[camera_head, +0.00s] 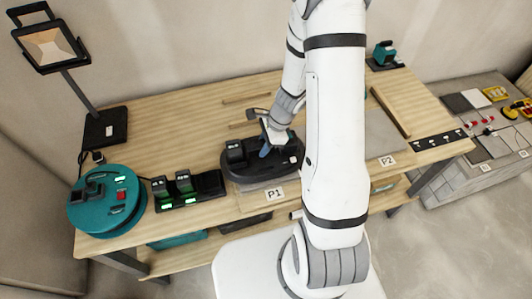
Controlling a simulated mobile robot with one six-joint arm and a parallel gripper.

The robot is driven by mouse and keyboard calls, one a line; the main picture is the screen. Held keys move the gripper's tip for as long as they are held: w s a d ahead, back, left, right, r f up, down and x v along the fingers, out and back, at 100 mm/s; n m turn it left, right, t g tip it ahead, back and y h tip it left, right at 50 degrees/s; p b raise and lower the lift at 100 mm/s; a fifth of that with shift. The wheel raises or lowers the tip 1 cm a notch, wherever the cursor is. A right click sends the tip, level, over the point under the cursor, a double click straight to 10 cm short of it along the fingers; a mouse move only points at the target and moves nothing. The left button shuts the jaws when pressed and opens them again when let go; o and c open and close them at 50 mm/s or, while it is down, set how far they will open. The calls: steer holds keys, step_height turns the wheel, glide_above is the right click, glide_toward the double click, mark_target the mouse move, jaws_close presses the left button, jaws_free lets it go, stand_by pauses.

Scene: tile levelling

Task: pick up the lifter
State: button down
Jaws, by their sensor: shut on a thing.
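The lifter (252,177) appears to be the dark oval device with an upright battery block at the P1 place, near the front edge of the wooden bench. My gripper (267,146) is at the top of it, right of the battery block, and is shut on it. The wrist and fingers hide part of the lifter's upper side. I cannot tell whether its base touches the surface below.
A round teal device (108,203) and a black charger with batteries (188,189) stand to the left. A lamp (73,92) is at the back left. A grey plate (385,135) lies at P2 on the right. A teal tool (384,53) stands at the back right.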

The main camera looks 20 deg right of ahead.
steer(key=shift+r, duration=0.1)
steer(key=shift+w+r+p, duration=0.1)
steer(key=shift+r+p, duration=0.3)
steer(key=shift+p, duration=0.05)
step_height(320, 180, up, 9)
steer(key=shift+r, duration=0.2)
step_height(320, 180, up, 6)
steer(key=p, duration=0.5)
stand_by(0.5)
